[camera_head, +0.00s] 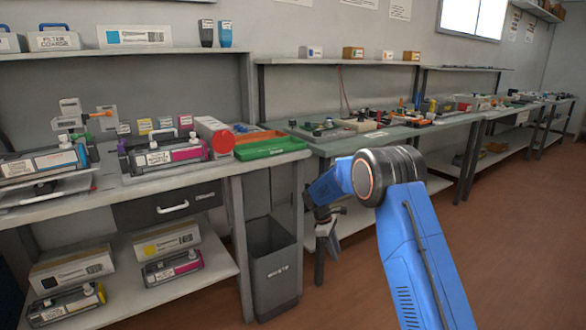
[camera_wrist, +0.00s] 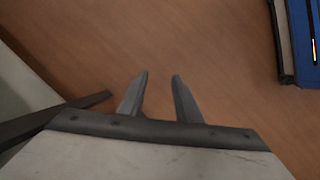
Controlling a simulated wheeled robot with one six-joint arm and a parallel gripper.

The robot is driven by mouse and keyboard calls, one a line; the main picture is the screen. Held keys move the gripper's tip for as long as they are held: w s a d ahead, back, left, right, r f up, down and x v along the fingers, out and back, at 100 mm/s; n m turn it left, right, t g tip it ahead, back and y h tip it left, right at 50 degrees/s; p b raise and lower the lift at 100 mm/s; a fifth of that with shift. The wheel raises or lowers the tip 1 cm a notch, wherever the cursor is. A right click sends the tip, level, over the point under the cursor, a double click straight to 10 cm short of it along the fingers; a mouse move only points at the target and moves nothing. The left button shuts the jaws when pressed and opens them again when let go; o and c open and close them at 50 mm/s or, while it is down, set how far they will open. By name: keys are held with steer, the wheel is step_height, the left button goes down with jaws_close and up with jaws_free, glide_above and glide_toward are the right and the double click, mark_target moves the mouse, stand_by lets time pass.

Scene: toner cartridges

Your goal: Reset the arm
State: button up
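My gripper (camera_wrist: 160,78) shows in the wrist view with its two grey fingers apart and nothing between them. Only brown floor lies beyond the fingertips. In the head view my blue arm rises from the lower right, bends at a dark round joint, and reaches down to the left. My gripper (camera_head: 325,258) hangs there pointing down, in front of the workbenches and to the right of the grey waste bin. It appears clear of the bin, and its fingers are small and dark in that view.
The left bench (camera_head: 228,166) holds toner cartridges, a red-ended cylinder (camera_head: 215,137) and a green tray (camera_head: 272,146). A grey bin (camera_head: 272,265) stands beneath its right end. Other benches (camera_head: 345,142) run along the wall. The brown floor (camera_head: 510,250) at right is clear.

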steer(key=s+d+r+m+t+y, duration=0.1)
steer(key=s+d+r+m, duration=0.3)
steer(key=s+r, duration=0.85)
steer(key=s+d+r+m+t+y, duration=0.1)
steer(key=s+d+r+m, duration=0.3)
steer(key=s+r, duration=0.9)
steer(key=s+d+m+t+y, duration=0.1)
steer(key=s+d+m, duration=0.1)
steer(key=s, duration=1.3)
steer(key=s+d+m+t, duration=0.2)
steer(key=s+m, duration=0.1)
steer(key=s, duration=1.2)
steer(key=shift+d+r+m+t+y, duration=0.3)
steer(key=shift+d+y, duration=0.1)
steer(key=shift+s, duration=0.1)
